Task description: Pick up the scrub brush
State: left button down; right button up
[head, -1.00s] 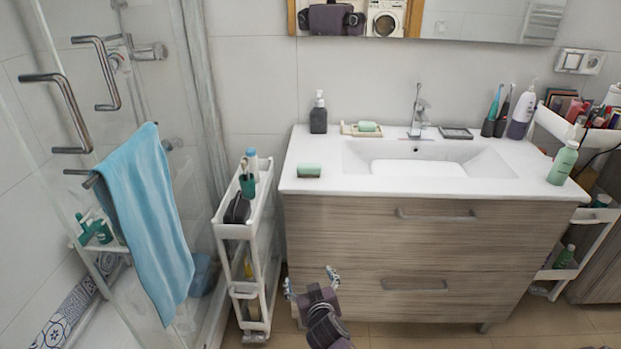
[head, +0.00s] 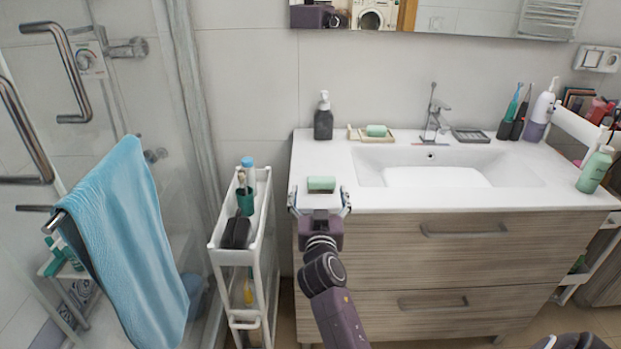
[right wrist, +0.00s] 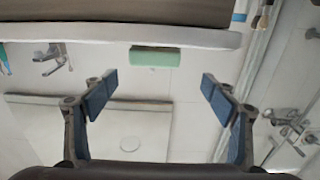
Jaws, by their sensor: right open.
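The scrub brush (head: 321,184) is a small block with a pale green top and a darker underside. It lies on the white sink counter near its front left edge. In the right wrist view it shows as a green block (right wrist: 155,57) beyond the gap between the fingers. My right gripper (head: 320,198) is open and empty at the counter's front edge, just in front of the brush, with a finger to each side. In the right wrist view the open gripper (right wrist: 160,85) has its blue pads spread wider than the brush.
Behind the brush stand a dark soap dispenser (head: 323,118) and a soap dish with green soap (head: 376,131). The basin (head: 520,180) lies to the right. A narrow white cart (head: 214,240) stands left of the vanity. The counter right around the brush is clear.

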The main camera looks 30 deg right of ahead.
aim_at(321, 179)
jog(key=x, duration=0.3)
jog(key=shift+w+d+r+p, duration=0.1)
jog(key=shift+d+p, duration=0.3)
jog(key=shift+d, duration=0.15)
jog(key=shift+x, duration=1.15)
jog(key=shift+w+d+f, duration=0.25)
jog(key=shift+w, duration=0.1)
jog(key=c, duration=1.2)
pick_arm(q)
jog(key=s, duration=0.1)
jog(key=s+r, duration=0.1)
jog(key=s, duration=0.1)
jog(key=shift+a, duration=0.2)
pick_arm(e)
jog(key=shift+c, duration=0.2)
pick_arm(q)
jog(key=shift+r, duration=0.1)
pick_arm(e)
jog(key=shift+r, duration=0.1)
